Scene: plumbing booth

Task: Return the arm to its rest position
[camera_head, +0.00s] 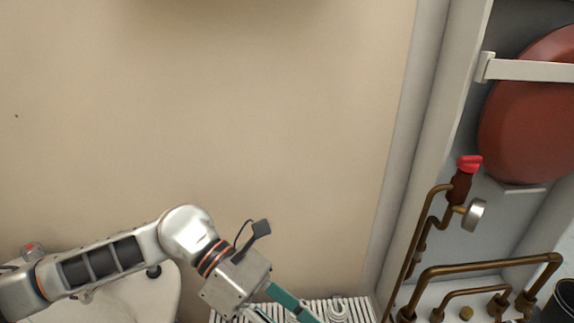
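My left arm comes in from the left along the lower edge in the head view. Its gripper (278,309) points down and to the right at the bottom edge, over or in front of a ribbed white surface (362,308). One teal finger shows clearly, and part of a second shows beside it. The fingertips run close to or past the bottom edge, so I cannot tell how far apart they are or whether anything is between them. My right gripper is not in view.
Copper pipes (480,265) with a red-capped valve (467,178) and a round gauge (474,213) stand at the right. A red round tank (535,115) sits behind a white bracket (530,70). A white rounded surface (150,295) lies behind my arm. The beige wall area above is clear.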

